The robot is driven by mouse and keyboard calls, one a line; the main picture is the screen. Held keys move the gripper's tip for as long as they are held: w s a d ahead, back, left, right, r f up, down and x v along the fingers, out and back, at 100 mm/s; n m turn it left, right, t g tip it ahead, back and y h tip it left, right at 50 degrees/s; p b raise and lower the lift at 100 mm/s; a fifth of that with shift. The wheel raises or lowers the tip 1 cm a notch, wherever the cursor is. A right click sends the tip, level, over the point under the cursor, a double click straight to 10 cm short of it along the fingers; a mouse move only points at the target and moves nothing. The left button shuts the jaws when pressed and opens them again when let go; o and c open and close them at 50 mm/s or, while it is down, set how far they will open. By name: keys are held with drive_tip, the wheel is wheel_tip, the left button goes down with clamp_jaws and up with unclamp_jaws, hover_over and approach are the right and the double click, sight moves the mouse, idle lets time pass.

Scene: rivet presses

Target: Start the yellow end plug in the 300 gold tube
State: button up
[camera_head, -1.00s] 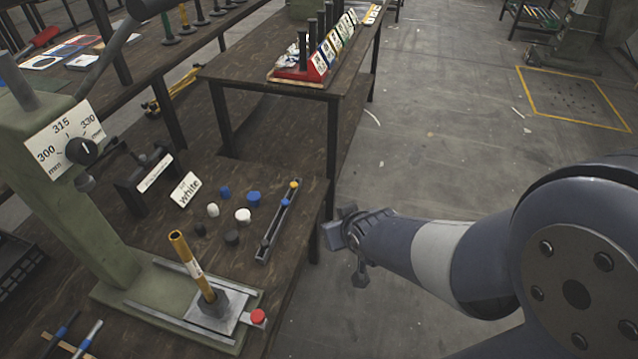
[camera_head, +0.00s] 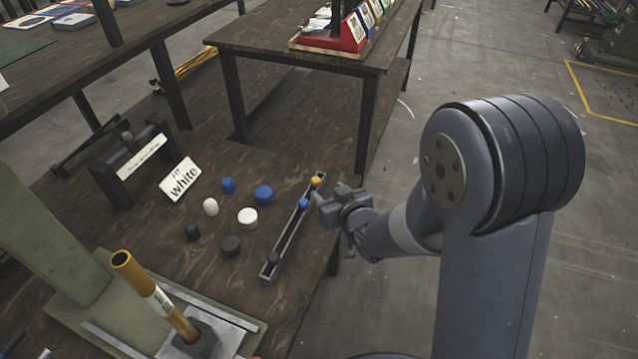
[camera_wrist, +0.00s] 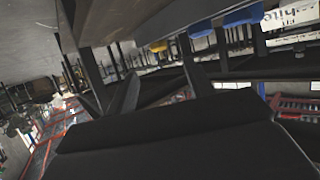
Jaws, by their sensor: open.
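The yellow end plug (camera_head: 316,181) sits at the far end of a narrow grey rail (camera_head: 287,239) on the table. A yellow plug (camera_wrist: 158,46) also shows in the wrist view, beyond the fingers. The gold tube (camera_head: 151,293) stands tilted in a dark block on the press base, its open top end up and a white label band on its side. The label's number is too small to read. My gripper (camera_head: 338,206) is open and empty, just right of the rail's far end, near the yellow plug; contact cannot be told. Its fingers (camera_wrist: 160,88) show in the wrist view.
A blue plug (camera_head: 303,203) and a dark plug sit on the same rail. Loose blue, white and dark plugs lie left of it, by a card reading "white" (camera_head: 180,181). The green press (camera_head: 50,240) stands at left. A second table (camera_head: 300,45) is behind.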

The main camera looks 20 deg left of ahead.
sight(317, 180)
drive_tip(key=b+x, duration=0.2)
drive_tip(key=x, duration=0.4)
drive_tip(key=shift+d+f, duration=0.15)
drive_tip(key=shift+f, duration=0.05)
drive_tip(key=shift+w+a+f, duration=0.1)
drive_tip(key=shift+w+a, duration=0.3)
drive_tip(key=shift+w, duration=0.05)
drive_tip(key=shift+c, duration=0.2)
drive_tip(key=c, duration=1)
